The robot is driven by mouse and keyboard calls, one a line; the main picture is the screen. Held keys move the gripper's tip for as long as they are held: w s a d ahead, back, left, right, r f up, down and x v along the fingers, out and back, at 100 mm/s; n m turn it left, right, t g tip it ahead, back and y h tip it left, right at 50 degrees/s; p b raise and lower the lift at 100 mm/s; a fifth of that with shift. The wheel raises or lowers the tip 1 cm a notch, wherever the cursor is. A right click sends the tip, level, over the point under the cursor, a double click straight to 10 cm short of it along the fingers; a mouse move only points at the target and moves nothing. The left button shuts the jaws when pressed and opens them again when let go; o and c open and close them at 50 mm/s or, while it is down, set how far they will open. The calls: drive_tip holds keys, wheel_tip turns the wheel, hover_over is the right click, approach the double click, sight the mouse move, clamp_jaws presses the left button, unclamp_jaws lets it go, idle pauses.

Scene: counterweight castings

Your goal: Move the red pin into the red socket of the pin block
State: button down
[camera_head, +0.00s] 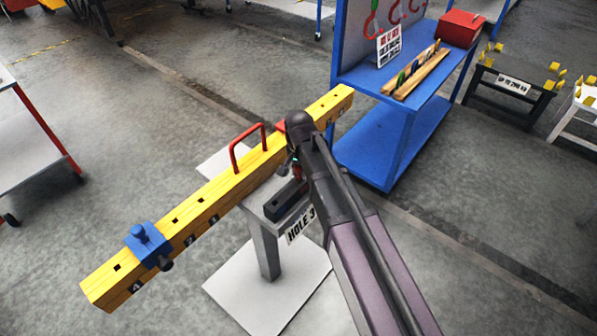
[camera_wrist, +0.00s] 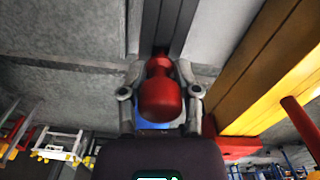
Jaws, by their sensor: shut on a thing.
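The red pin (camera_wrist: 160,95) is between the fingers of my gripper (camera_wrist: 160,100) in the wrist view, and the gripper is shut on it. Its narrower end points at a dark grey channelled piece. In the head view my gripper (camera_head: 292,165) is beside the yellow beam, over the white stand, and my arm hides most of the pin.
The yellow beam (camera_head: 235,183) has a red handle (camera_head: 249,146) and a blue clamp (camera_head: 147,243). A dark bar (camera_head: 287,200) is on the white stand (camera_head: 266,250), beside a "HOLE 3" sign. The blue cart (camera_head: 377,147) carries a red box (camera_head: 461,28). Open floor lies at lower right.

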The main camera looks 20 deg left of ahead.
drive_tip(key=shift+f+b, duration=0.45)
drive_tip(key=shift+f, duration=0.15)
drive_tip(key=shift+f, duration=0.15)
drive_tip(key=shift+c, duration=1.2)
unclamp_jaws()
wheel_tip(320, 180, up, 25)
drive_tip(key=p, duration=2.4)
drive_tip(key=shift+f, duration=0.2)
